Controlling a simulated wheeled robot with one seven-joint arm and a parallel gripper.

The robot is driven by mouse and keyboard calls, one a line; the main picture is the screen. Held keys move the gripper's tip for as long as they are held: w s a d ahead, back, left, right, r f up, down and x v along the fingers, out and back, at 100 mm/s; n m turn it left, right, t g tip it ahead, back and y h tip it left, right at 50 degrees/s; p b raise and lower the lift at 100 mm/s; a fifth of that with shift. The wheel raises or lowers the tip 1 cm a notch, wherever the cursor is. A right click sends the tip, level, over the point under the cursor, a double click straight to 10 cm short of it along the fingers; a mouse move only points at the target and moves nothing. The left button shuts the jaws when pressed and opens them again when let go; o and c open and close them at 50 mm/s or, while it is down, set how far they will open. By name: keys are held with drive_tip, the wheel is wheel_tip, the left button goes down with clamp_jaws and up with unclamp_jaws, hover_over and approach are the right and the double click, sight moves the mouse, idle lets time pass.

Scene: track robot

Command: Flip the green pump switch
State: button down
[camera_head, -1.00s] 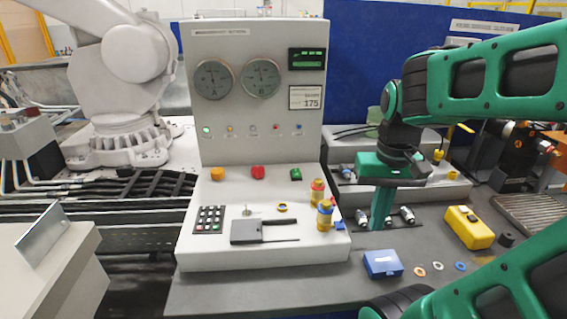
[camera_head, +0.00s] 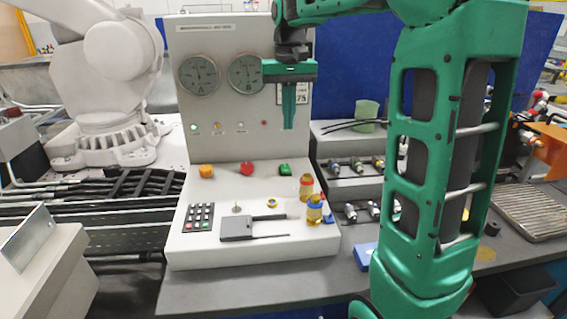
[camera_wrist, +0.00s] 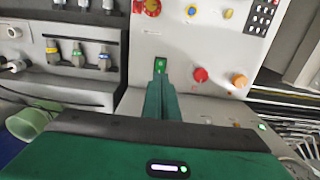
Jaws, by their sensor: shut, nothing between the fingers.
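The green pump switch (camera_head: 285,169) is a small green rocker on the sloped top of the control console. It sits to the right of the red button (camera_head: 247,168) and the orange knob (camera_head: 206,171). My gripper (camera_head: 289,127) is shut and empty, pointing down in front of the console's upright panel, above the switch in the picture. In the wrist view the switch (camera_wrist: 161,64) shows just past my shut fingertips (camera_wrist: 162,76). I cannot tell whether they touch there; the head view shows a gap.
Two gauges (camera_head: 199,74) are on the upright panel, the right one close to my gripper. Yellow-and-red fittings (camera_head: 315,208), a keypad (camera_head: 199,217) and a black clipboard-like device (camera_head: 237,227) are on the lower console. A green cup (camera_head: 366,115) stands to the right.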

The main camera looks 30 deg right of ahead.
sight(285, 169)
drive_tip(key=shift+w+a+r, duration=0.1)
drive_tip(key=shift+w+a, duration=0.05)
drive_tip(key=shift+w, duration=0.2)
wheel_tip(285, 169, down, 14)
drive_tip(key=shift+f, duration=0.1)
idle(0.6)
idle(0.5)
drive_tip(key=shift+w+d+r, duration=0.3)
drive_tip(key=shift+w, duration=0.3)
